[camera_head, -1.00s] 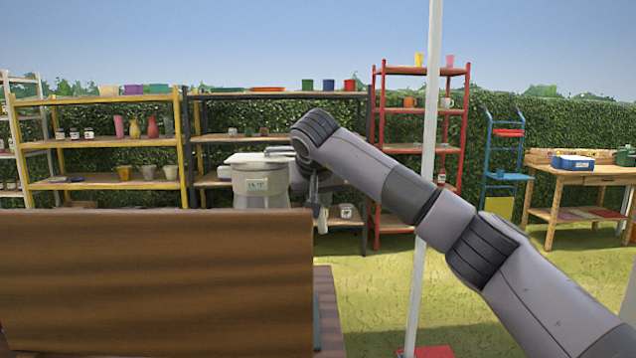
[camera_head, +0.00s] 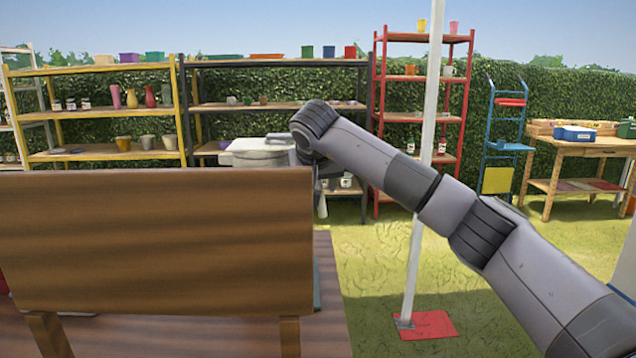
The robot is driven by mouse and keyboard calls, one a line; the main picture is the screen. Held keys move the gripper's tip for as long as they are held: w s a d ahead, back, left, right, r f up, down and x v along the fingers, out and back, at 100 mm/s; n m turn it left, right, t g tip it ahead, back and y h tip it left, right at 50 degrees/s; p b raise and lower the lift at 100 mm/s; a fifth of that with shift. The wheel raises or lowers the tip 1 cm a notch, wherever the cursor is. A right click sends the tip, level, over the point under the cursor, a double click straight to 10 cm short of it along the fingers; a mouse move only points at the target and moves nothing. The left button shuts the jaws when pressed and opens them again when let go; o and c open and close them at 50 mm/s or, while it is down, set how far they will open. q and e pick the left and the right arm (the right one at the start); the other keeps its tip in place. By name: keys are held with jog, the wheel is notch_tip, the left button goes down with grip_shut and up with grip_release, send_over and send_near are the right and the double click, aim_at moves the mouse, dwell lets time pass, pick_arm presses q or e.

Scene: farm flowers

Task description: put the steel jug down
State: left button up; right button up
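A pale grey metal vessel (camera_head: 262,152), which looks like the steel jug, shows only by its wide top. A brown wooden board hides its lower part. My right arm comes in from the right, and its gripper (camera_head: 319,190) is beside the vessel's right edge. The wrist and the board hide most of the fingers, so I cannot tell whether they grip the vessel. What stands under the vessel is hidden. My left gripper is not in view.
The brown board (camera_head: 150,240) stands close in front on a wooden surface (camera_head: 190,337). A white pole (camera_head: 415,250) rises from a red base (camera_head: 428,325). Shelves and a wooden table (camera_head: 580,150) stand behind. Grass (camera_head: 480,285) at the right is open.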

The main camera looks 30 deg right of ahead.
jog(key=v, duration=0.7)
jog(key=shift+s+r, duration=0.15)
jog(key=shift+r, duration=0.05)
dwell(0.6)
